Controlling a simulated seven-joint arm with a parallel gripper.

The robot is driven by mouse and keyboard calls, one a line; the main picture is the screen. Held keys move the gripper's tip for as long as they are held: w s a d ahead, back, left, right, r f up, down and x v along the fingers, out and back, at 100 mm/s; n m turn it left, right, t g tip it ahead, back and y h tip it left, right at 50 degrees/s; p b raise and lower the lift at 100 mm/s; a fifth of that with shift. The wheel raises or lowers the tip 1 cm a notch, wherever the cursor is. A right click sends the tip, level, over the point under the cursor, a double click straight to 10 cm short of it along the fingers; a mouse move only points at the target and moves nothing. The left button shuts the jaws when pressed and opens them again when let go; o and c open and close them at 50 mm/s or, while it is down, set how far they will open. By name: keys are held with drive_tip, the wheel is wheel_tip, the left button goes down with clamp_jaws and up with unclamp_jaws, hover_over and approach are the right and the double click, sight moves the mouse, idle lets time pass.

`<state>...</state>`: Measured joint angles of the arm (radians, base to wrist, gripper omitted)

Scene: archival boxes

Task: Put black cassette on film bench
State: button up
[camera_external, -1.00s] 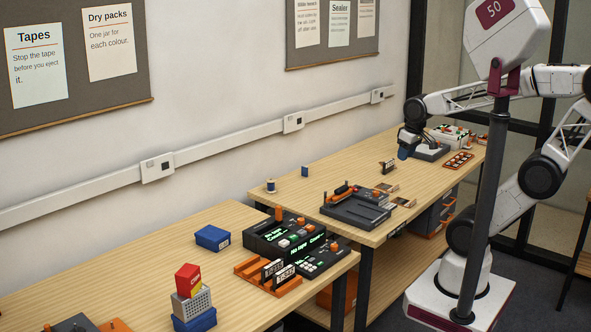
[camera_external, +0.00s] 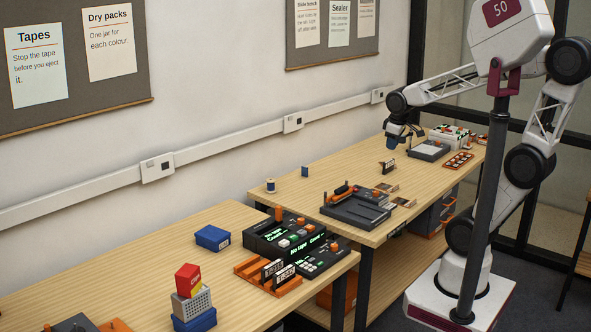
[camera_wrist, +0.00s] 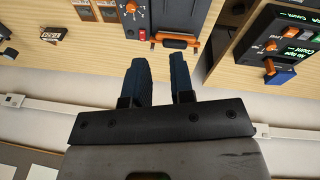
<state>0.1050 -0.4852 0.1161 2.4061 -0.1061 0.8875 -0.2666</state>
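My gripper (camera_external: 392,141) is above the far wooden bench. The wrist view shows its two blue fingers (camera_wrist: 158,64) apart with nothing between them. Two black cassettes (camera_external: 272,270) with white labels stand upright in an orange rack on the near bench. A small dark upright piece with a pale label (camera_external: 387,167) stands on the far bench, below my gripper in the picture; I cannot tell if it is a cassette. A small dark labelled block (camera_wrist: 54,34) shows at the upper left of the wrist view. Nothing readable marks which surface is the film bench (camera_external: 315,195).
A grey-topped machine (camera_external: 430,149) is right of my gripper. A dark device (camera_external: 355,209) is at the far bench's front end. A black console with green displays (camera_external: 285,238) and a blue box (camera_external: 212,238) are on the near bench. A gap separates the benches.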

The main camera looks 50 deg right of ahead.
drive_tip(key=w+d+f+n+h, duration=0.1)
drive_tip(key=w+d+n, duration=0.2)
drive_tip(key=w+d, duration=0.6)
drive_tip(key=n+g+h, duration=0.2)
drive_tip(key=n, duration=1)
hover_over(389, 167)
drive_tip(key=a, duration=0.2)
drive_tip(key=f, duration=1.5)
drive_tip(key=w+f, duration=0.1)
drive_tip(key=f, duration=0.6)
drive_tip(key=shift+d+f, duration=0.25)
drive_tip(key=shift+d, duration=0.05)
drive_tip(key=shift+x, duration=1.3)
drive_tip(key=shift+s, duration=0.1)
